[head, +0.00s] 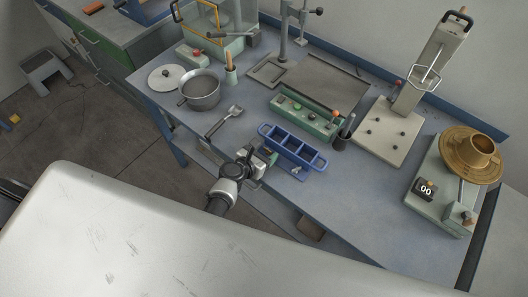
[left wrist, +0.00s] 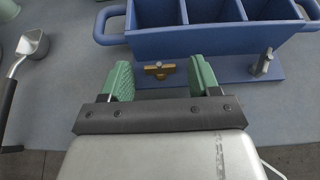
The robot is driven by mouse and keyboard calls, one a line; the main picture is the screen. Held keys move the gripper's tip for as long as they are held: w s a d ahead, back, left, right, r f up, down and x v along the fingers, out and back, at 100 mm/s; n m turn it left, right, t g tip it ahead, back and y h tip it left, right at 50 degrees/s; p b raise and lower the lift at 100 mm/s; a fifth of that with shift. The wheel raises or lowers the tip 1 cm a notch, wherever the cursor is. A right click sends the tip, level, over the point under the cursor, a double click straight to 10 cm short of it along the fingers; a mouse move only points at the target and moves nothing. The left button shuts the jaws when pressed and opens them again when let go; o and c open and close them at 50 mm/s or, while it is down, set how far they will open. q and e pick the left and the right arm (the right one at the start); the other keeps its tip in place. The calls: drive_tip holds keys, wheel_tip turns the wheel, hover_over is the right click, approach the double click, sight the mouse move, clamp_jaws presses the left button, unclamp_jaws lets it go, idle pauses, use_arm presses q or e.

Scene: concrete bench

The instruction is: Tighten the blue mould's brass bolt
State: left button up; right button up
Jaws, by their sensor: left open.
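The blue mould (head: 292,148) stands near the front edge of the bench, with open compartments and a loop handle at each end. In the left wrist view the mould (left wrist: 200,42) fills the top. Its brass bolt (left wrist: 159,70) sits low on the near side, just above the base plate. My left gripper (head: 266,157) is at the mould's near left side. In the left wrist view the gripper (left wrist: 161,78) is open, its green pads apart on either side of the bolt and touching nothing I can make out. My right gripper is not in view.
A grey clamp lever (left wrist: 264,62) stands on the mould's base plate, right of the bolt. A metal scoop (head: 224,120) lies left of the mould. A green control box (head: 306,118) and a dark cup (head: 342,141) stand behind it. The bench front right is clear.

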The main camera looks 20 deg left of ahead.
use_arm(q)
drive_tip(key=c, duration=0.7)
drive_tip(key=shift+c, duration=1.2)
drive_tip(key=shift+w+a+f+m+g+h+b, duration=0.15)
drive_tip(key=shift+m+g+h, duration=0.15)
drive_tip(key=shift+m+h, duration=0.3)
drive_tip(key=shift+a+r+m+g+h+b, duration=0.15)
drive_tip(key=shift+m+g+h, duration=0.15)
drive_tip(key=shift+m+h, duration=0.25)
drive_tip(key=shift+m+g+h+b, duration=0.4)
drive_tip(key=shift+m+g+h, duration=0.4)
drive_tip(key=shift+m+h, duration=0.35)
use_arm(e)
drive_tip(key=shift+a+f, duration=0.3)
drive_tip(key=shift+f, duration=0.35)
use_arm(q)
drive_tip(key=o, duration=0.9)
drive_tip(key=shift+o, duration=0.2)
